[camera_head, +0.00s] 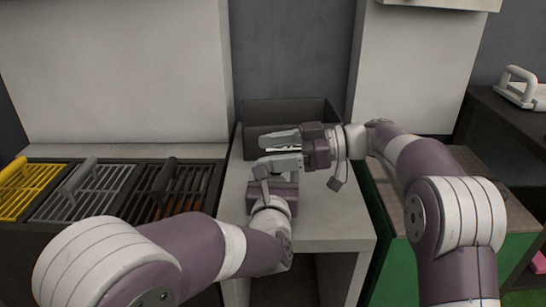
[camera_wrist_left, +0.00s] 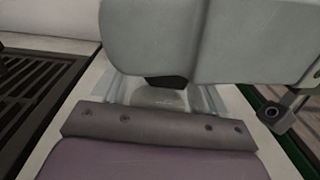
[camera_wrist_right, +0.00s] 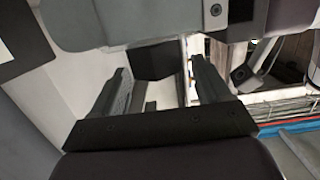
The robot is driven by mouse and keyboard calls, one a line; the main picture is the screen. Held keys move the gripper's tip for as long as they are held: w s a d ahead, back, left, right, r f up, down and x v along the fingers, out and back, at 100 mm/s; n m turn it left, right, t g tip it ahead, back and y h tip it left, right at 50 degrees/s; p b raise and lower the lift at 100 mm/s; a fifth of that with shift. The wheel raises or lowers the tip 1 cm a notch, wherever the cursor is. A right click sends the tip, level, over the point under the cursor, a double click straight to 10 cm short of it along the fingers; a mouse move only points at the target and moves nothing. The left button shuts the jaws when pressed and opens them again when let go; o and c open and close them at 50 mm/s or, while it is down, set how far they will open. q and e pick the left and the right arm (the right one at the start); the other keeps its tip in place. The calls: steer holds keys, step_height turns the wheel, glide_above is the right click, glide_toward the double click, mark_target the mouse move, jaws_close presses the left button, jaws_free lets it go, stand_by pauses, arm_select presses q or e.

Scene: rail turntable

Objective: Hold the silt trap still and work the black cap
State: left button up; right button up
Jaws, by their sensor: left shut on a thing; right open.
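My left gripper (camera_head: 279,163) is shut, its fingers closed on a grey piece that looks like the silt trap (camera_wrist_left: 157,98), seen between the fingers in the left wrist view. In the head view the trap is mostly hidden by both grippers. My right gripper (camera_head: 282,141) comes in from the right, just beyond and above the left one, its fingers open. A black block, apparently the black cap (camera_wrist_right: 155,62), shows between the right fingers in the right wrist view; I cannot tell whether they touch it. It also shows as a dark patch in the left wrist view (camera_wrist_left: 168,83).
A dark open bin (camera_head: 318,111) stands at the back of the pale bench (camera_head: 333,226). Slatted racks with yellow (camera_head: 28,187), grey (camera_head: 88,191) and dark handles lie left. A green-sided cabinet (camera_head: 397,262) stands right. The two grippers are very close together.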

steer(key=shift+r, duration=1.3)
steer(key=m+t+h, duration=0.1)
steer(key=m+t, duration=0.3)
steer(key=t, duration=0.2)
steer(key=shift+s+r, duration=0.1)
steer(key=shift+s, duration=0.05)
steer(key=m+t+h, duration=0.2)
steer(key=m+t, duration=0.1)
steer(key=shift+t, duration=0.3)
steer(key=m+t+h, duration=0.3)
steer(key=shift+a+m, duration=0.15)
steer(key=shift+m, duration=0.15)
steer(key=shift+w+m+t+h, duration=0.2)
steer(key=shift+m+t+h, duration=0.2)
steer(key=shift+t+h, duration=0.2)
steer(key=shift+d+m+h, duration=0.2)
steer(key=shift+m+h, duration=0.1)
steer(key=shift+h, duration=0.2)
steer(key=shift+f, duration=0.25)
